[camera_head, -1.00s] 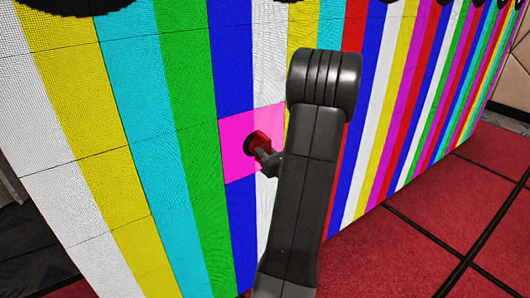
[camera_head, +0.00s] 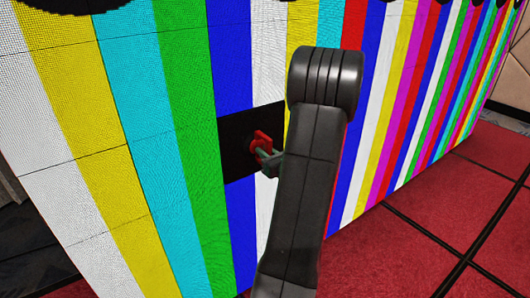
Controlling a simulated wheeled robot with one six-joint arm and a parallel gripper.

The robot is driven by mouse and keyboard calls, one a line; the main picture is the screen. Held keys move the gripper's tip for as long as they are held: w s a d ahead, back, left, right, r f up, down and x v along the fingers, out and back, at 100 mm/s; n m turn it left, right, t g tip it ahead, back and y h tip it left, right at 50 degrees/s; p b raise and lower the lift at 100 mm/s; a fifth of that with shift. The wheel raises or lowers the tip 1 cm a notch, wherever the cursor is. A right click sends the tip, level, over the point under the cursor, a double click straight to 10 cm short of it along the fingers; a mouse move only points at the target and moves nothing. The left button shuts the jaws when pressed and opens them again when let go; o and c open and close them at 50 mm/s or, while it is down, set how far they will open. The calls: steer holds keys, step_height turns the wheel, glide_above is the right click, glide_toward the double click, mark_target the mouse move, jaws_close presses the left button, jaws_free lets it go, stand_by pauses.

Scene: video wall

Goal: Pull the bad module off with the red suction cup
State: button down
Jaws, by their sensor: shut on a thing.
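A dark patch (camera_head: 237,137) sits in the striped video wall (camera_head: 185,150), across the blue and white bars. I cannot tell whether it is an unlit module or an empty opening. The red suction cup (camera_head: 259,145) shows in front of the right part of this patch. My gripper (camera_head: 264,157) is shut on the suction cup's handle end, just left of my dark arm. My arm hides part of the wall to the right and part of the gripper. Whether the cup touches a module surface is unclear.
The lit wall runs off to the far right with narrow colour bars. Red floor panels (camera_head: 440,215) with dark seams lie in front of it on the right and look clear. Black round shapes show along the wall's top edge.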

steer(key=shift+s+d, duration=0.15)
steer(key=shift+s, duration=0.05)
steer(key=v, duration=0.6)
steer(key=shift+s+d+b, duration=0.25)
steer(key=shift+s+b, duration=0.05)
steer(key=shift+b, duration=0.1)
stand_by(1.0)
steer(key=shift+r, duration=0.15)
stand_by(0.3)
